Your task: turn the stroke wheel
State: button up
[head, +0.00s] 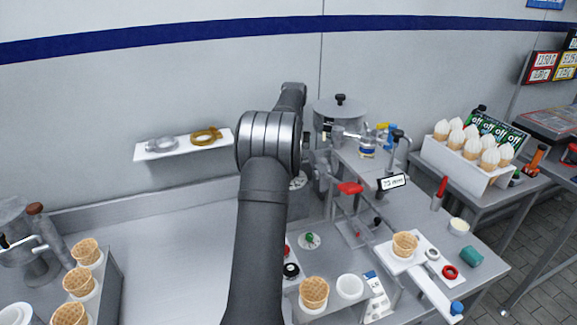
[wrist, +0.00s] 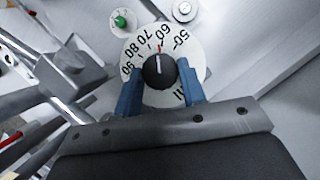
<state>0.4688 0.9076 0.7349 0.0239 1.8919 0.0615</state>
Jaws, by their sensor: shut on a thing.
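The stroke wheel shows in the wrist view as a white dial (wrist: 195,52) with black numbers and a black centre knob (wrist: 160,72). A white line on the knob points up, toward the numbers around 60 and 70. My gripper (wrist: 160,80) has its two blue fingers on either side of the knob, shut on it. The lower part of the dial is hidden behind the fingers and gripper body.
A green knob (wrist: 120,21) and a metal post (wrist: 184,9) stand beyond the dial in the wrist view. Metal bars (wrist: 45,65) lie close at left. The head view shows a red-handled lever (head: 350,188) and a waffle cone (head: 314,292) near my arm.

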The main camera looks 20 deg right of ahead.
jog(key=shift+m, duration=0.6)
jog(key=shift+t+y, duration=0.3)
jog(key=o, duration=1)
